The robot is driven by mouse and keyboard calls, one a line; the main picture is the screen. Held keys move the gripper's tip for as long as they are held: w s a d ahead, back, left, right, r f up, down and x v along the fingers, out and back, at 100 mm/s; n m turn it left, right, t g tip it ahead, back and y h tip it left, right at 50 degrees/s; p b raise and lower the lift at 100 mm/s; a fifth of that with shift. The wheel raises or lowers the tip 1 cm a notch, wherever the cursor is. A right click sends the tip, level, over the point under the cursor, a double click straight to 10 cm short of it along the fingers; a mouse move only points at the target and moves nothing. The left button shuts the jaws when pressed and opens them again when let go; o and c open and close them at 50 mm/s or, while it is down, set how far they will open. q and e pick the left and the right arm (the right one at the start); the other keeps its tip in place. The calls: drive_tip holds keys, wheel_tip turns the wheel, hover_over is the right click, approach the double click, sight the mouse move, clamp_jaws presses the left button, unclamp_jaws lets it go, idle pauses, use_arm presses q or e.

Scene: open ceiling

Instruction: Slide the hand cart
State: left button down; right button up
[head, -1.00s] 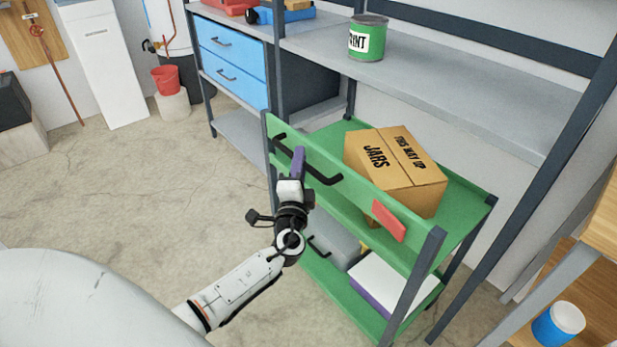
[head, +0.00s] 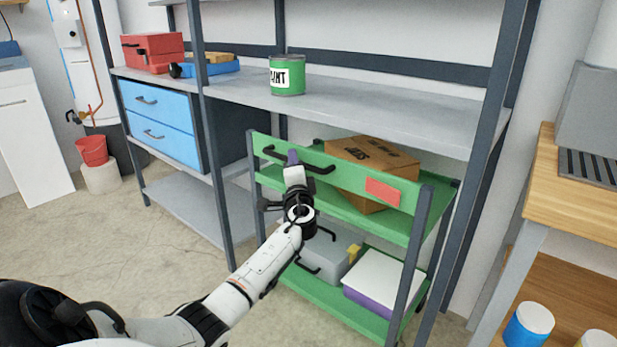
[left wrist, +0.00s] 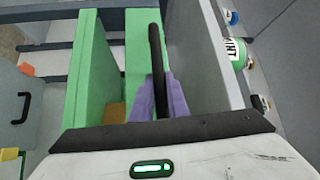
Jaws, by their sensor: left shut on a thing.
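The hand cart is green with dark grey posts and two shelves; its front panel (head: 345,181) faces me, with a red label at the right. A black bar handle (head: 320,169) is fixed on that panel. My left gripper (head: 292,160) is at the handle, its purple fingers shut on it. In the left wrist view the fingers (left wrist: 158,98) close on both sides of the black handle (left wrist: 157,60). The cart carries a cardboard box (head: 362,168) on top, and a grey case (head: 328,255) and a white-and-purple box (head: 385,283) below. My right gripper is not in view.
A grey shelf rack (head: 380,115) stands over and behind the cart, holding a green paint can (head: 287,76) and blue drawers (head: 160,125). A wooden bench (head: 585,195) is at the right. Open concrete floor (head: 120,245) lies at the left.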

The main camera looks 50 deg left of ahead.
use_arm(q)
drive_tip(key=shift+w, duration=0.35)
drive_tip(key=shift+w+r, duration=0.15)
drive_tip(key=shift+r, duration=0.05)
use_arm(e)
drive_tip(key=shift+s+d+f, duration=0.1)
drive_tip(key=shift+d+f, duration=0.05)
use_arm(q)
drive_tip(key=c, duration=2)
unclamp_jaws()
drive_tip(key=shift+w, duration=0.1)
